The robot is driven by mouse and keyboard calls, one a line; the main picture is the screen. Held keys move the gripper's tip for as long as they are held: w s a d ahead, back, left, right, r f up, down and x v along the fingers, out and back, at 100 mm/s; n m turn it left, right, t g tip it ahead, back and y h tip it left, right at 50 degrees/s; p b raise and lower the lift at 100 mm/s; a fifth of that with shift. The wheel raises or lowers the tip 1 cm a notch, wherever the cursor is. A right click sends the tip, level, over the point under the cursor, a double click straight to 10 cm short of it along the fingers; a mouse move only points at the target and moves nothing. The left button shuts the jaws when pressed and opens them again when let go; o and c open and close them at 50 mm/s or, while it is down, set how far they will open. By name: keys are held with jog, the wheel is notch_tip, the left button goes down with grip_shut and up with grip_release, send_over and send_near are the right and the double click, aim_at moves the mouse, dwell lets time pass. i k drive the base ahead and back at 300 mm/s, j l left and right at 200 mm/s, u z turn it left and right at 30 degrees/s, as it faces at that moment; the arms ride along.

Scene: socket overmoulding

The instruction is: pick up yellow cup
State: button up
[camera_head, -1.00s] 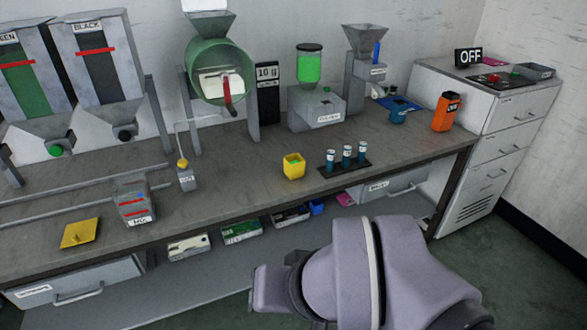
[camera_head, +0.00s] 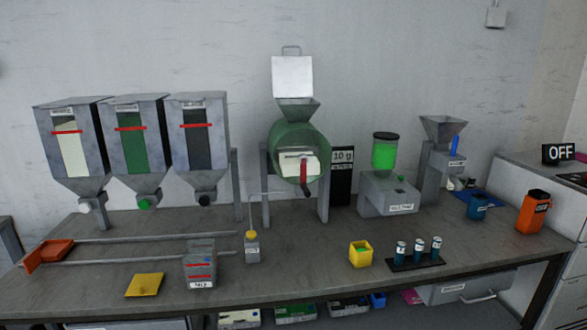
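The yellow cup (camera_head: 360,254) stands upright on the workbench, right of centre near the front edge, with something green inside it. My gripper and arm are not in the current view, so whether the gripper is open or shut is hidden.
A grey box (camera_head: 200,264), a yellow plate (camera_head: 145,285) and a small yellow-topped bottle (camera_head: 251,246) are on the workbench (camera_head: 310,252) left of the cup. A green drum (camera_head: 298,152) and a green-jar machine (camera_head: 387,180) stand behind. Bench between bottle and cup is clear.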

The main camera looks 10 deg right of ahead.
aim_at(361, 254)
jog(key=i+j+z, duration=0.25)
jog(key=i, duration=0.2)
jog(key=i+j+z, duration=0.25)
jog(key=i, duration=0.2)
jog(key=i+j+z, duration=0.2)
jog(key=i, duration=0.2)
